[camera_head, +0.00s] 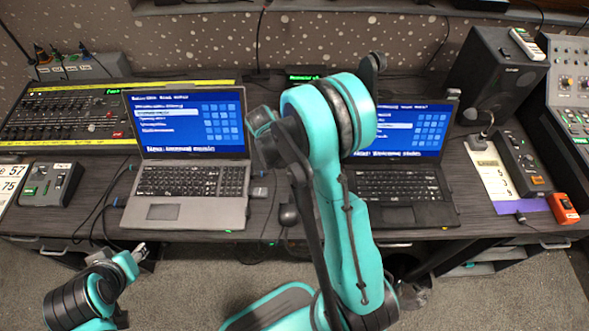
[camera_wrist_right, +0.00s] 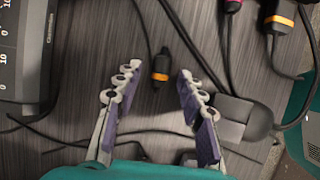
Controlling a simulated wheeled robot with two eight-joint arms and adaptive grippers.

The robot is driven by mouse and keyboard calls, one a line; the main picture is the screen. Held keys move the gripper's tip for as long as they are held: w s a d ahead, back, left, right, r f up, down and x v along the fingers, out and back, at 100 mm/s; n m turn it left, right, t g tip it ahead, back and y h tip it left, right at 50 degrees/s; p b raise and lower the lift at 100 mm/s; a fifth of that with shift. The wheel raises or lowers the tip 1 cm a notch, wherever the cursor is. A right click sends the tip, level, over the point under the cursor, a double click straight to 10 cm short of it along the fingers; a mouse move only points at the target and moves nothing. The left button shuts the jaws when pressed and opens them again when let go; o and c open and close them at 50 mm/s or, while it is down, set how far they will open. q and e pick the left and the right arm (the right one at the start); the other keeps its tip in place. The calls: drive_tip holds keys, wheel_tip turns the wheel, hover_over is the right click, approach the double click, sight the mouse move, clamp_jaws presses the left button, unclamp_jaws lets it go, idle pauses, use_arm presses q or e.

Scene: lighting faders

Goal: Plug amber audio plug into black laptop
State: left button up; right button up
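The black laptop (camera_head: 405,190) stands open on the desk, right of centre in the head view, partly covered by my right arm. In the right wrist view, a black plug with an amber band (camera_wrist_right: 160,66) lies on the wood-grain desk on a black cable. My right gripper (camera_wrist_right: 158,76) is open, with its two fingers on either side of this plug and gaps showing. In the head view the right gripper is hidden behind my arm. My left gripper (camera_head: 140,254) is low at the left, in front of the desk edge; its opening is unclear.
A grey laptop (camera_head: 190,185) stands left of the black one. Loose cables cross the desk. A speaker (camera_head: 495,75) stands back right.

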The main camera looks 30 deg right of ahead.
clamp_jaws()
drive_tip(key=shift+r+p, duration=1.85)
drive_tip(key=shift+r, duration=0.75)
drive_tip(key=shift+f, duration=0.1)
